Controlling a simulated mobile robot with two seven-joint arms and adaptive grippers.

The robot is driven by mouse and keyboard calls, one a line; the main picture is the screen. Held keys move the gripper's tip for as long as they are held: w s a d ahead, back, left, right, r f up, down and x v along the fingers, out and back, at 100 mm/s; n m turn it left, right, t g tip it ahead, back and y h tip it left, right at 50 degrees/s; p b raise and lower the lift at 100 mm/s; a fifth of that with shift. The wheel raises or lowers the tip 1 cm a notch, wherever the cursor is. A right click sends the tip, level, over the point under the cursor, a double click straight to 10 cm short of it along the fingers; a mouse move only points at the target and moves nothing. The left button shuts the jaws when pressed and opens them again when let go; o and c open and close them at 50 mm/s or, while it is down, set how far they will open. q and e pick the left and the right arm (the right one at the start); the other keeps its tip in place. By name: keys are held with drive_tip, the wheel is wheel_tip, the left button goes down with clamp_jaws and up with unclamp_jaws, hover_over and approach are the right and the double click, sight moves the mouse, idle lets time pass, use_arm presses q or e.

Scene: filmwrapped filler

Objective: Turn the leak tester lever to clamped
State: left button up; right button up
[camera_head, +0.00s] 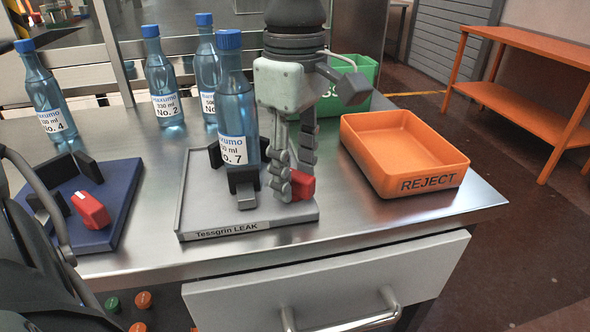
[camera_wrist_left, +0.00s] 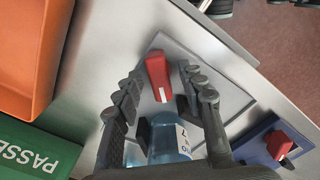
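The leak tester (camera_head: 193,210) is a grey plate labelled "Tessgrin LEAK". Bottle No. 7 (camera_head: 234,105), blue-capped, stands upright on it between dark blocks; part of it shows in the left wrist view (camera_wrist_left: 166,138). The tester's red lever (camera_head: 303,184) is at the plate's right front, partly hidden by my fingers. In the left wrist view the red lever (camera_wrist_left: 157,74) with a white mark lies between my fingers. My left gripper (camera_head: 292,178) points down over the lever, open, with visible gaps on both sides in the wrist view. My right gripper is not in view.
A blue fixture (camera_head: 108,180) with another red lever is at the left. Bottle No. 4 (camera_head: 45,92), bottle No. 2 (camera_head: 161,80) and another bottle (camera_head: 206,65) stand behind. An orange REJECT tray (camera_head: 455,177) is right; a green bin (camera_head: 362,75) stands behind my gripper.

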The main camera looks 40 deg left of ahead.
use_arm(q)
drive_tip(key=shift+f, duration=0.2)
drive_tip(key=shift+c, duration=0.4)
clamp_jaws()
